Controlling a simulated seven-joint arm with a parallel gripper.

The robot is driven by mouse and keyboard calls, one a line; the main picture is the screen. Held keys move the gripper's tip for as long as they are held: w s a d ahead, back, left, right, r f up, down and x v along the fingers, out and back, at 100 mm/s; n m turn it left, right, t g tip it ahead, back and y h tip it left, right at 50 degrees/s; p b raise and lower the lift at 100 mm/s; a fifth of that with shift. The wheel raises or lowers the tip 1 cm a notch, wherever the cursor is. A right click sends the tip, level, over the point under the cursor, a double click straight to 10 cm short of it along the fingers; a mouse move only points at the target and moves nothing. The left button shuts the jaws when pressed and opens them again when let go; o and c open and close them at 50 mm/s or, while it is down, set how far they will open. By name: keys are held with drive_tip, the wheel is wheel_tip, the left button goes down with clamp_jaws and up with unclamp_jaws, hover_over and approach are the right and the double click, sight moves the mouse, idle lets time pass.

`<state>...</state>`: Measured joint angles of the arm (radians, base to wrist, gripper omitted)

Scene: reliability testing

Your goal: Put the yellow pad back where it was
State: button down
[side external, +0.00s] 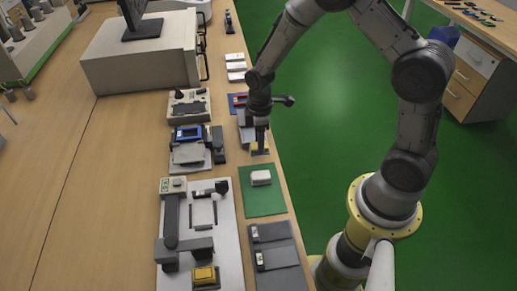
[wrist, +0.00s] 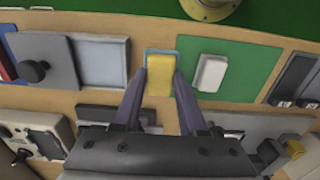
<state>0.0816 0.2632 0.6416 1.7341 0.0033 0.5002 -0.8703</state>
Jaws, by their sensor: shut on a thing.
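The yellow pad (wrist: 159,82) is between the two fingers of my gripper (wrist: 160,76) in the wrist view. My gripper is shut on it. A light blue edge shows along the pad's top and left side; I cannot tell if it belongs to the pad or to something under it. In the side external view the yellow pad (side external: 260,151) is low at the table's right edge, under my gripper (side external: 261,143), which partly hides it. Whether the pad touches the table is unclear.
A green mat (side external: 264,206) with a white block (side external: 261,178) lies just nearer the camera. Grey trays (side external: 276,254) lie beyond it. A grey box with a sliding lid (wrist: 100,62) sits on the other side. Test fixtures (side external: 190,150) stand to the left.

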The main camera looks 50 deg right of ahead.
drive_tip(key=shift+w+f, duration=0.25)
drive_tip(key=shift+f, duration=1.5)
drive_tip(key=shift+f, duration=0.15)
drive_tip(key=shift+c, duration=2.3)
unclamp_jaws()
